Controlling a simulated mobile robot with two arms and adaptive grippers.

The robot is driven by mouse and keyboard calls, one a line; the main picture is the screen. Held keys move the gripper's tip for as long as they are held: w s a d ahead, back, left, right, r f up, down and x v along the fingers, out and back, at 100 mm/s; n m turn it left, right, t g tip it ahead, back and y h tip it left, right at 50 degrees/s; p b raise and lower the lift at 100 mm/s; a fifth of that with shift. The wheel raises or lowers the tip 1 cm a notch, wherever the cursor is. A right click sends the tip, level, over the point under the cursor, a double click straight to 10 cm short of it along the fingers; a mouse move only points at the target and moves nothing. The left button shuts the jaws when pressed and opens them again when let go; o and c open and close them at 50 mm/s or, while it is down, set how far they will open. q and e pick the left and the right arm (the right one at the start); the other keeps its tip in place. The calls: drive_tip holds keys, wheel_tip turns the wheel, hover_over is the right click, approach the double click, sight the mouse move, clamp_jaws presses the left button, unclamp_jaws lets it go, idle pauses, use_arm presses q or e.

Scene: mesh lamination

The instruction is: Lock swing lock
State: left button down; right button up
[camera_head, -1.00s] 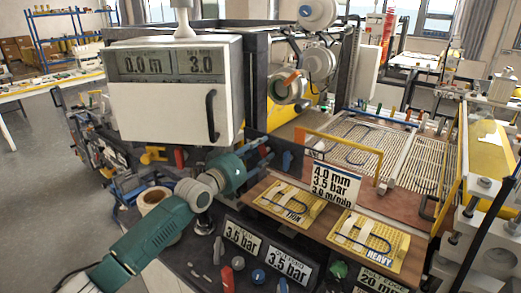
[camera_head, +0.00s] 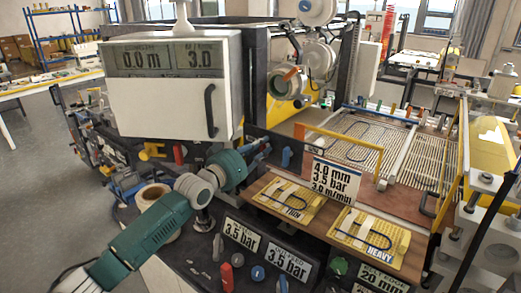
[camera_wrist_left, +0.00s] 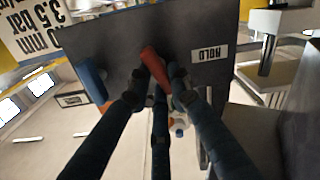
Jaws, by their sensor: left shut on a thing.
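The swing lock appears to be the red handle (camera_wrist_left: 154,66) on a dark upright panel with a HOLD label (camera_wrist_left: 209,54), which is upside down in the left wrist view. My left gripper (camera_wrist_left: 160,84) has its dark fingers around this red handle and is shut on it. In the head view my left gripper (camera_head: 262,148) reaches the dark panel left of the sample boards, and its fingers hide the handle. A blue handle (camera_head: 287,157) stands just right of the gripper; a blue handle (camera_wrist_left: 91,80) also shows in the left wrist view. My right gripper is not in view.
A white display box (camera_head: 170,90) hangs above my left arm. A tape roll (camera_head: 154,195) lies by the forearm. Right of the gripper are a sign card (camera_head: 336,181) and two sample boards, THIN (camera_head: 290,201) and HEAVY (camera_head: 370,236). Several knobs and bar labels line the front edge.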

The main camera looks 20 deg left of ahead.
use_arm(q)
drive_tip(key=shift+d+f+m+b, duration=0.1)
drive_tip(key=shift+m+b, duration=0.3)
drive_tip(key=shift+m, duration=1.6)
drive_tip(key=c, duration=1.6)
unclamp_jaws()
drive_tip(key=shift+s, duration=0.1)
drive_tip(key=shift+o, duration=0.2)
drive_tip(key=v, duration=1.2)
